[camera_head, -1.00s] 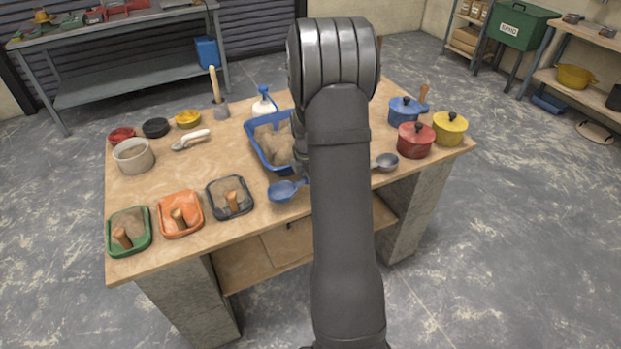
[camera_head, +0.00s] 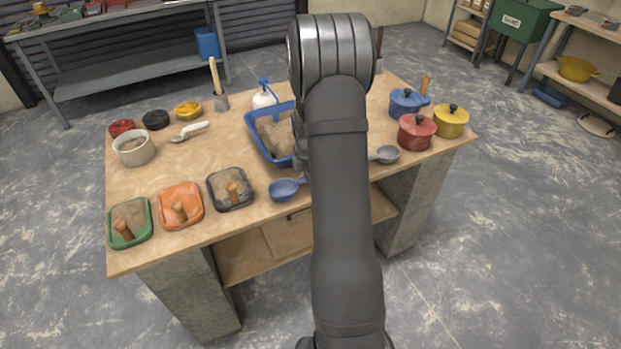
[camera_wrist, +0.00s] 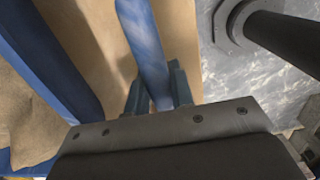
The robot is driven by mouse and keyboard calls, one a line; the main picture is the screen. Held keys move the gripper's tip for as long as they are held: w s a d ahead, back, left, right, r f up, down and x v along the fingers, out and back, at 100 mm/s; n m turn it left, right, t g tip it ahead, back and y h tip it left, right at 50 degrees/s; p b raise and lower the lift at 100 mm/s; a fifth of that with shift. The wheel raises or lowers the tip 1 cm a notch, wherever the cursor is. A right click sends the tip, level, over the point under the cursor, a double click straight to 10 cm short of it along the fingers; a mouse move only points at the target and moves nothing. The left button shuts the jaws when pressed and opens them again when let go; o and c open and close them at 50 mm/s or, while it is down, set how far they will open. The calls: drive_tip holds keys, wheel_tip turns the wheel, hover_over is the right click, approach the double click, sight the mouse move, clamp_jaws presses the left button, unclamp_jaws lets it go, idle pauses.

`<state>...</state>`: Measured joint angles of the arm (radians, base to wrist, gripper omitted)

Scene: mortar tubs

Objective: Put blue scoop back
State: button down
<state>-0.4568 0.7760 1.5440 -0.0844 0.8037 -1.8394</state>
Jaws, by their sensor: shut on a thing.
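The blue scoop (camera_head: 285,188) shows its bowl near the front edge of the wooden table, just left of my arm. Its handle runs right and goes behind my arm. In the wrist view the blue handle (camera_wrist: 143,45) passes between the fingers of my gripper (camera_wrist: 160,92), which is shut on it. In the head view my gripper is mostly hidden behind my arm. I cannot tell whether the scoop touches the table. The blue tub (camera_head: 255,142) of sand-coloured mortar stands behind the scoop; its wall (camera_wrist: 55,60) fills the left of the wrist view.
A grey scoop (camera_head: 387,154) lies right of my arm, beside red (camera_head: 416,132), blue (camera_head: 405,103) and yellow (camera_head: 451,121) lidded pots. Green (camera_head: 114,238), orange (camera_head: 165,215) and black (camera_head: 213,188) trays line the front left. A white spray bottle (camera_head: 264,98) stands behind the tub.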

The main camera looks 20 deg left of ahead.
drive_tip(key=shift+f, duration=0.4)
drive_tip(key=c, duration=1.2)
unclamp_jaws()
drive_tip(key=r, duration=1.7)
drive_tip(key=shift+s+a+r, duration=0.25)
drive_tip(key=shift+s+a, duration=0.1)
drive_tip(key=shift+a, duration=0.05)
drive_tip(key=shift+f, duration=0.1)
drive_tip(key=f, duration=1.7)
drive_tip(key=shift+w+d+f, duration=0.2)
drive_tip(key=shift+w+d, duration=0.15)
drive_tip(key=shift+d, duration=0.05)
drive_tip(key=shift+r, duration=0.15)
